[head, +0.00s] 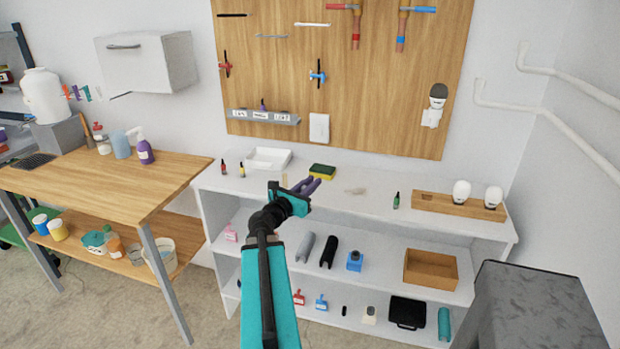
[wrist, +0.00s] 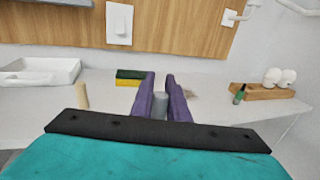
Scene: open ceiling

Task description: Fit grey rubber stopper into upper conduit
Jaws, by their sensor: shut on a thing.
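My gripper (head: 309,184) has purple fingers and hangs over the white shelf top. In the wrist view my gripper (wrist: 160,92) is shut on the grey rubber stopper (wrist: 160,105), a small grey cylinder between the fingers. The stopper cannot be made out in the head view. The upper conduit (head: 568,75) is a white pipe on the right-hand wall, its bent end near the pegboard's right side. A lower white conduit (head: 545,109) runs beneath it. Both are well to the right of my gripper and above it. Pipe parts show at the wrist view's top right.
The white shelf unit (head: 460,224) carries a yellow-green sponge (head: 322,171), a white tray (head: 267,158), small bottles and a wooden holder (head: 430,203) with white bulbs. A dark grey block (head: 530,305) stands at lower right. A wooden table (head: 110,185) is at left.

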